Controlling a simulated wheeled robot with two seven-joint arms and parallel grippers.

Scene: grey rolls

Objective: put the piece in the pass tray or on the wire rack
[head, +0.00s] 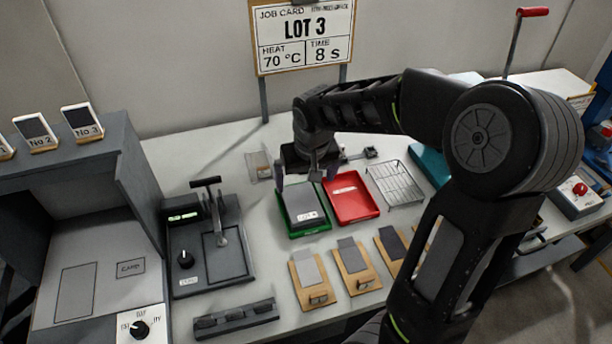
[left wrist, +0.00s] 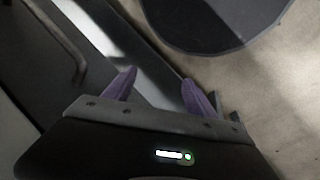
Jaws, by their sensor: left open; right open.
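A flat grey piece (head: 303,203) with a small label lies in the green tray (head: 303,233) near the middle of the table. My right gripper (head: 300,178) is open just above the far edge of the piece; whether the fingers touch it I cannot tell. A red tray (head: 352,217) with a label stands right of the green one. The wire rack (head: 396,184) stands right of the red tray and looks empty. My left gripper (left wrist: 159,92) is open and empty in the left wrist view, and is outside the head view.
A press with a raised lever (head: 209,240) stands left of the trays. Several wooden boards with grey swatches (head: 309,279) line the front. A grey slotted block (head: 236,318) lies front left. A job card (head: 304,38) reads LOT 3, 70 °C, 8 s.

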